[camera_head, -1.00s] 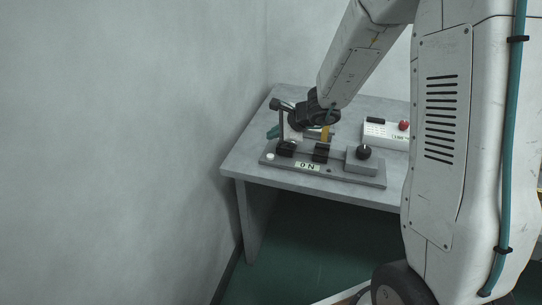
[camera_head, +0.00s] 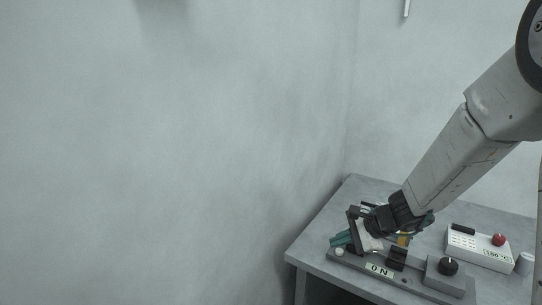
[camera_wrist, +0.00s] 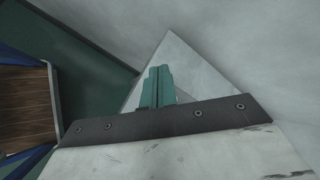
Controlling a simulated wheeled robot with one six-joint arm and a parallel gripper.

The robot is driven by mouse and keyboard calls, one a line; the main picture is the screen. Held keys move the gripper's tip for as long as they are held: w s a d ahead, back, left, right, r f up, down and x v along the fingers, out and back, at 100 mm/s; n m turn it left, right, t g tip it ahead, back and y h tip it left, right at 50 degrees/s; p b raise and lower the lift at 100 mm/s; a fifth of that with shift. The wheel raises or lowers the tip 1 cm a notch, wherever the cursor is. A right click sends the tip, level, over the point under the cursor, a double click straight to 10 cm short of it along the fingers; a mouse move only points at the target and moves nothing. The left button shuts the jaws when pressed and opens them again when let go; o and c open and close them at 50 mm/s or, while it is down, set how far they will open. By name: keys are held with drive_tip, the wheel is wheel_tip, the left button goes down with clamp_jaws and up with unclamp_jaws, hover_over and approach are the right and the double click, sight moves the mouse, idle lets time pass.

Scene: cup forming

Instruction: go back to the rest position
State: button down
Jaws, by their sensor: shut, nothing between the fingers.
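My gripper (camera_head: 342,238) is at the left end of the forming machine (camera_head: 447,283) on the table, low beside its dark upright frame. The frame and my dark wrist hide part of it in the head view. In the wrist view its two teal fingers (camera_wrist: 158,72) are together with nothing between them. They point toward a grey table corner (camera_wrist: 178,62). My white arm comes down from the upper right.
A white control box (camera_head: 480,247) with a red knob and a small grey cylinder (camera_head: 524,263) stand on the grey table (camera_head: 312,262). Bare walls meet behind it. In the wrist view, green floor and a brown, blue-edged thing (camera_wrist: 25,105) lie left.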

drive_tip(key=s+a+r+n+g+h, duration=0.1)
drive_tip(key=s+r+n+g, duration=0.3)
drive_tip(key=s, duration=0.4)
drive_tip(key=s+r+n+g, duration=0.1)
drive_tip(key=s+r+n, duration=0.35)
drive_tip(key=s, duration=0.35)
drive_tip(key=s+d+r+n+h, duration=0.3)
drive_tip(key=s+r, duration=0.1)
drive_tip(key=s, duration=0.3)
drive_tip(key=s+d+r+n+t+h, duration=0.1)
drive_tip(key=s+d+r+n+h, duration=0.2)
drive_tip(key=s, duration=0.5)
drive_tip(key=shift+d+r+t+h, duration=0.3)
drive_tip(key=shift+d+r, duration=0.25)
drive_tip(key=shift+d, duration=0.25)
